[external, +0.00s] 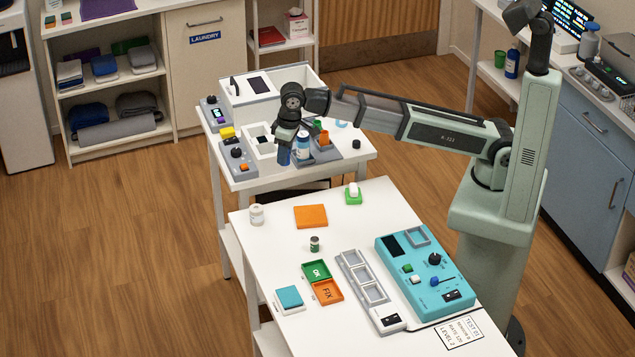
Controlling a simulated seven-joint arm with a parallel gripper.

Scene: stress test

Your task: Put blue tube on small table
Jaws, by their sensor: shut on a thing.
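My gripper (284,146) points down over the front part of the smaller white table (352,158), which stands behind the larger front table. It is shut on the blue tube (284,157), a dark blue piece that shows just below the fingers. The tube seems upright, and its upper part is hidden by the gripper. I cannot tell from this view whether its lower end touches anything. Just right of it, a blue and white bottle-like container (302,147) and an orange block (324,139) stand on a grey tray (341,151).
A grey device (238,166) and an open white box (258,140) are left of my gripper. A large white bin (232,97) stands behind. The front table (270,245) holds a teal device (425,270), coloured trays and small jars. Its left-middle has bare room.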

